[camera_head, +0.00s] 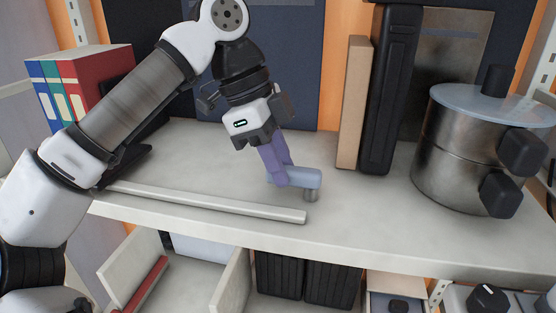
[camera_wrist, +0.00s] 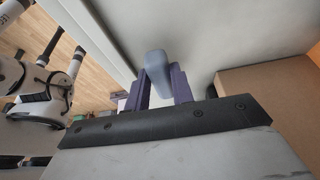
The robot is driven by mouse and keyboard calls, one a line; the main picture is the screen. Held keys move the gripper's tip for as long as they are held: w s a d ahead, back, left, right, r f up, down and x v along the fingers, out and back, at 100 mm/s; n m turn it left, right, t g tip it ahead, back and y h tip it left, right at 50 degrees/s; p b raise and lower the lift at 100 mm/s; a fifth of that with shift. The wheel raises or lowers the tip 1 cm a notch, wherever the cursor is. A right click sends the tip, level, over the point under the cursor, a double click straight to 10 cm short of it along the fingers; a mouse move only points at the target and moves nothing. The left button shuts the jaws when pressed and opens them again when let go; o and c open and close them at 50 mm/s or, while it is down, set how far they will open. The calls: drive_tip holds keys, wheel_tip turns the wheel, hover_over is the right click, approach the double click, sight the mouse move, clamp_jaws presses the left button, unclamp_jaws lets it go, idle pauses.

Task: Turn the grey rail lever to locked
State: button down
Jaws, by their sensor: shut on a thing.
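The grey rail lever (camera_head: 306,177) is a short rounded blue-grey handle on a small post near the front edge of the shelf, at the right end of a pale rail (camera_head: 205,201). In the head view my gripper (camera_head: 281,180) reaches down from above, and its purple fingers are shut on the lever's left part. In the wrist view the lever (camera_wrist: 157,70) stands between the two purple fingers (camera_wrist: 160,88). The handle points roughly left to right in the head view. The fingers hide its left end. No lock marking is visible.
The shelf (camera_head: 365,222) is clear around the lever. A brown box (camera_head: 353,105) and a black binder (camera_head: 391,90) stand behind to the right. A steel pot (camera_head: 455,160) is at the far right. Colored binders (camera_head: 85,85) stand at the left.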

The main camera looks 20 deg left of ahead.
drive_tip(key=c, duration=1.2)
unclamp_jaws()
drive_tip(key=p+v, duration=0.6)
drive_tip(key=v, duration=0.7)
drive_tip(key=shift+r, duration=0.4)
drive_tip(key=shift+a, duration=0.1)
